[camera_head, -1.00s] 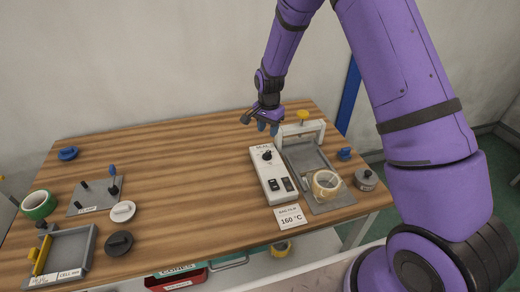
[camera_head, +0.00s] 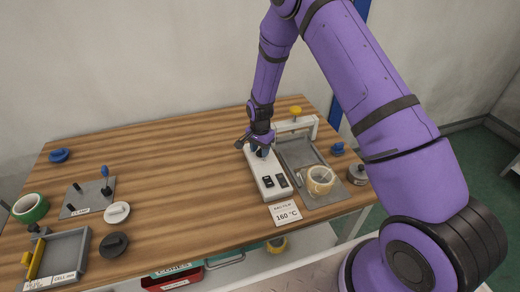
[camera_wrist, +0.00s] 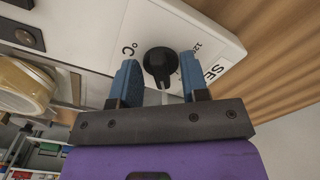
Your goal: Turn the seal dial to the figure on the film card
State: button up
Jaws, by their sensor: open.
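The seal dial is a black knob (camera_wrist: 160,64) on a white control box (camera_head: 267,178); in the head view my gripper covers it. In the wrist view the knob lies between the two blue fingertips of my gripper (camera_wrist: 160,75), with a gap on each side. My gripper also shows over the far end of the box in the head view (camera_head: 261,150). It is open. Part of the printed scale shows around the knob, with "°C" on one side, but the pointer's reading is too small to tell. The film card (camera_head: 285,214) stands in front of the box and reads 160 °C.
Right of the box is a grey tray (camera_head: 297,150) with a tape roll (camera_head: 320,180) and a white frame with a yellow knob (camera_head: 295,111). The table's middle is clear.

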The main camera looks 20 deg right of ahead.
jog(key=shift+c, duration=0.2)
grip_shut()
jog(key=shift+n, duration=0.4)
jog(key=shift+d+n, duration=0.15)
jog(key=shift+n, duration=2.85)
jog(key=shift+o, duration=0.2)
grip_release()
jog(key=shift+s, duration=0.1)
